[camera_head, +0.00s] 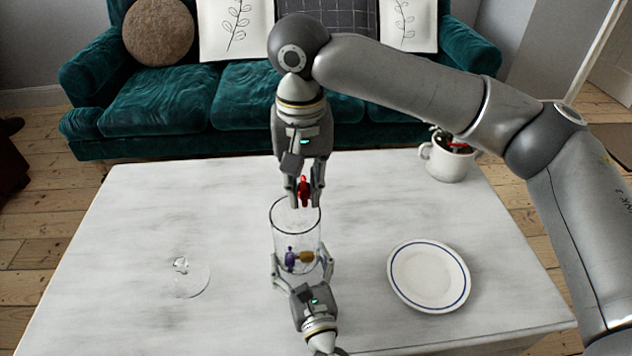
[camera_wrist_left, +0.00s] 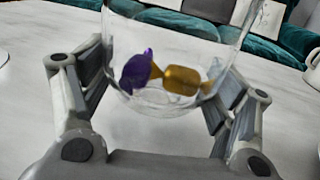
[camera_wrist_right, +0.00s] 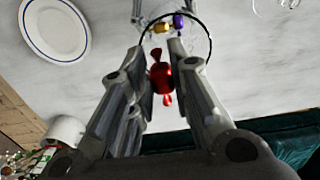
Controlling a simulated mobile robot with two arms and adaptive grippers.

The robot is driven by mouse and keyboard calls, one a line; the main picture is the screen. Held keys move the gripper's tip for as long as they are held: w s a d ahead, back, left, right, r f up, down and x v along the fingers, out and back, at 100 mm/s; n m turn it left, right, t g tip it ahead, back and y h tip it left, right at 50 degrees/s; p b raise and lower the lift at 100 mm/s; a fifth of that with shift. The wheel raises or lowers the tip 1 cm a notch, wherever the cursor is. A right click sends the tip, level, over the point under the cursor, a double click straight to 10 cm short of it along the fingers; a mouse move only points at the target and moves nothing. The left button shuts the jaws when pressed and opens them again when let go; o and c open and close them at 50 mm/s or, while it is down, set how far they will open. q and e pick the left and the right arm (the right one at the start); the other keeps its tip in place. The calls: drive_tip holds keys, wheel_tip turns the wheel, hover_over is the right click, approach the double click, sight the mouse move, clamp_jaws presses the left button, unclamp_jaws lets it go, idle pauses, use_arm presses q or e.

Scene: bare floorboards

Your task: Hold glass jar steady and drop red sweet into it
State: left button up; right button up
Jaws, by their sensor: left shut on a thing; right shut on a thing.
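The clear glass jar (camera_head: 297,228) stands upright on the table with a purple sweet (camera_head: 290,259) and a gold sweet (camera_head: 307,257) at its bottom. My left gripper (camera_head: 301,268) is shut around the jar's lower part, with a finger on each side; the left wrist view shows the jar (camera_wrist_left: 178,30) between the fingers. My right gripper (camera_head: 304,200) points down over the jar's mouth and is shut on the red sweet (camera_head: 304,190). In the right wrist view the red sweet (camera_wrist_right: 160,78) sits between the fingertips, with the jar's dark rim beyond it.
A white plate with a blue ring (camera_head: 428,274) lies right of the jar. A glass lid (camera_head: 186,277) lies to the left. A white mug (camera_head: 447,160) stands at the table's back right. A green sofa (camera_head: 170,95) is behind the table.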

sight(305, 199)
drive_tip(key=shift+f, duration=2.3)
drive_tip(key=o, duration=0.8)
wheel_tip(305, 199, up, 12)
